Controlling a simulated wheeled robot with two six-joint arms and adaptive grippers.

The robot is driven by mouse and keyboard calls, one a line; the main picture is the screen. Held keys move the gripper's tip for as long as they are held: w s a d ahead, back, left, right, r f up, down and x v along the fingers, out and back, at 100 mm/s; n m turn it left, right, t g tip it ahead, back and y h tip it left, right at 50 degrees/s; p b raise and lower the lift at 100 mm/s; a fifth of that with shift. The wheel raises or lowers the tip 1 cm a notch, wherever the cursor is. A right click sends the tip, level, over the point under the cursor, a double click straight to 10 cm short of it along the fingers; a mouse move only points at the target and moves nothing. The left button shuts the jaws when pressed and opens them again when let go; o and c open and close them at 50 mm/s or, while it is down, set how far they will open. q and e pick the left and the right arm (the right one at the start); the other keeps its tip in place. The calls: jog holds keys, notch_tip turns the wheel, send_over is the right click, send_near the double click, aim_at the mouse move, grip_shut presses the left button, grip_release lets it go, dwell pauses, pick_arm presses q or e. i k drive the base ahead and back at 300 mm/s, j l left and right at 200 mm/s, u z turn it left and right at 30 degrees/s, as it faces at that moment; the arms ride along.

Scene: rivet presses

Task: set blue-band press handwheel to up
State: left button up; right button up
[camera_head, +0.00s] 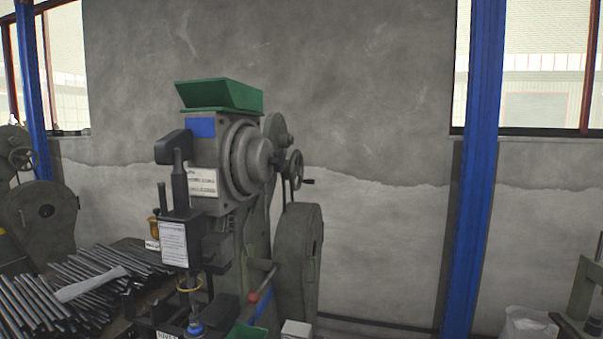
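The blue-band press (228,185) stands left of the middle, a grey-green machine with a blue band (201,127) on its upper front and a green hopper (220,95) on top. Its handwheel (294,170) is on the right side of the upper body, seen nearly edge-on. The handwheel's dark crank handle (308,181) sticks out to the right, a little below the hub. Neither of my grippers shows, and nothing touches the handwheel.
A table of metal rods (75,290) lies left of the press. Another press (40,210) stands at the far left. A red-knobbed lever (254,297) is low on the press. A blue post (472,180) stands right. The space between handwheel and post looks clear.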

aim_at(296, 163)
jog(key=i+l+u, duration=0.2)
jog(key=u, duration=0.15)
jog(key=i+l+u, duration=0.2)
jog(key=u, duration=0.15)
jog(key=i+l+u, duration=0.15)
jog(key=l+u, duration=0.2)
jog(key=i+l, duration=0.15)
jog(key=l, duration=0.25)
jog(key=i+l, duration=0.15)
jog(key=l, duration=0.2)
jog(key=i+l+u, duration=0.1)
jog(key=l, duration=0.3)
jog(key=i+l, duration=0.15)
jog(key=l, duration=0.2)
jog(key=i+l, duration=0.15)
jog(key=l, duration=0.25)
jog(key=i+l+u, duration=0.1)
jog(key=l, duration=0.3)
jog(key=i+l, duration=0.15)
jog(key=l, duration=0.25)
